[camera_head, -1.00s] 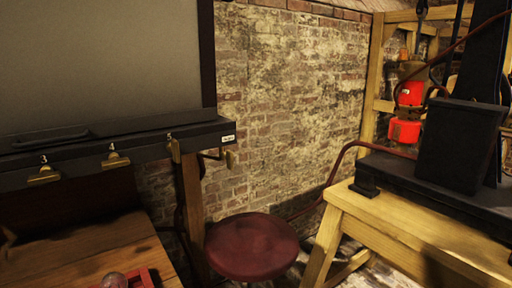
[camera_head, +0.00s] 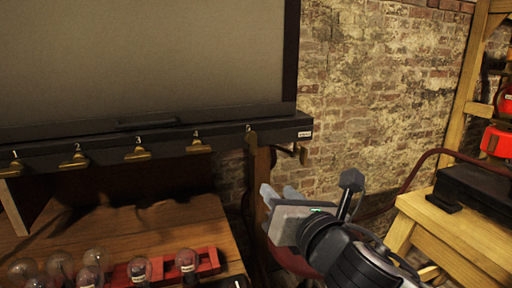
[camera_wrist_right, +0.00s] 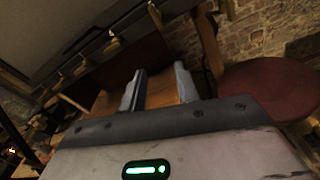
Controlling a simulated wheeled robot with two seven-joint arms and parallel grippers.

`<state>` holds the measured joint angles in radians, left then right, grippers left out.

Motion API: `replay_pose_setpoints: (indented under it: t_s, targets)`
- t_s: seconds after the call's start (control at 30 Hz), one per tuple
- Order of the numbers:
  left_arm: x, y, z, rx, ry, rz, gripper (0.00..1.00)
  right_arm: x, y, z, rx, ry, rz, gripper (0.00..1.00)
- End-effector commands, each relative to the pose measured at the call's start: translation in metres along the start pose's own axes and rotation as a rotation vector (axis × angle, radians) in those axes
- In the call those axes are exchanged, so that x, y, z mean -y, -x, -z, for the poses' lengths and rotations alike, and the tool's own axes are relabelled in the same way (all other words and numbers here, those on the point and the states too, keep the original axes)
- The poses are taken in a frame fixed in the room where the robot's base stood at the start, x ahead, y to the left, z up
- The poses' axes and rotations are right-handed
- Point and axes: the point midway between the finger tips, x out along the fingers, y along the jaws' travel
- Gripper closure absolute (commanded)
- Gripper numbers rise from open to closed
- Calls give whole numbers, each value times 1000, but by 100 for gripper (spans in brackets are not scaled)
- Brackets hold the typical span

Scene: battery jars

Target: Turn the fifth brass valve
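A row of brass valves hangs under the front of a dark hood. The fifth brass valve (camera_head: 251,138) is at the hood's right end, and its handle points down. The other valves, such as the fourth (camera_head: 198,147) and third (camera_head: 138,154), have handles lying roughly level. My right gripper (camera_head: 278,190) is below and slightly right of the fifth valve, apart from it. Its two fingers stand apart with nothing between them, as the right wrist view (camera_wrist_right: 160,82) also shows. My left gripper is not in view.
A dark red stool (camera_wrist_right: 268,88) is right of my gripper in the wrist view. A wooden table (camera_head: 460,225) stands at right; brick wall (camera_head: 385,80) behind.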

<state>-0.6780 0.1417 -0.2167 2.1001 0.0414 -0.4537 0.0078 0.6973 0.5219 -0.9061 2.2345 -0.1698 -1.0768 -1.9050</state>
Motion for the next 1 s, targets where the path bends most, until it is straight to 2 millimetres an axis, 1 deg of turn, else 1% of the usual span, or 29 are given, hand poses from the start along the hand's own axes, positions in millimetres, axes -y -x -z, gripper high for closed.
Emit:
replay_pose_setpoints:
  t_s: [0.03, 0.1, 0.2, 0.27, 0.37, 0.47, 0.8, 0.9, 1.0]
  targets:
    - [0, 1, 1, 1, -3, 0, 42, -2, 0, -16, 30, 106, 7, 68]
    - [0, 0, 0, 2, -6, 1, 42, -2, 0, -27, 52, 209, 19, 68]
    - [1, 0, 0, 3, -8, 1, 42, -3, -2, -34, 67, 283, 30, 68]
    - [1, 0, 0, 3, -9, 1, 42, -3, -6, -36, 69, 295, 32, 68]
    - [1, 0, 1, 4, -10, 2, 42, -2, -19, -37, 69, 296, 33, 68]
    - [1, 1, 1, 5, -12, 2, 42, -2, -38, -39, 69, 294, 33, 68]
    - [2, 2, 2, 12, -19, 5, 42, -1, -112, -44, 68, 290, 32, 68]
    - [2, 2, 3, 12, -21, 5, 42, -1, -129, -45, 68, 290, 31, 68]
    - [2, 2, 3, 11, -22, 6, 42, 0, -142, -46, 68, 290, 31, 68]
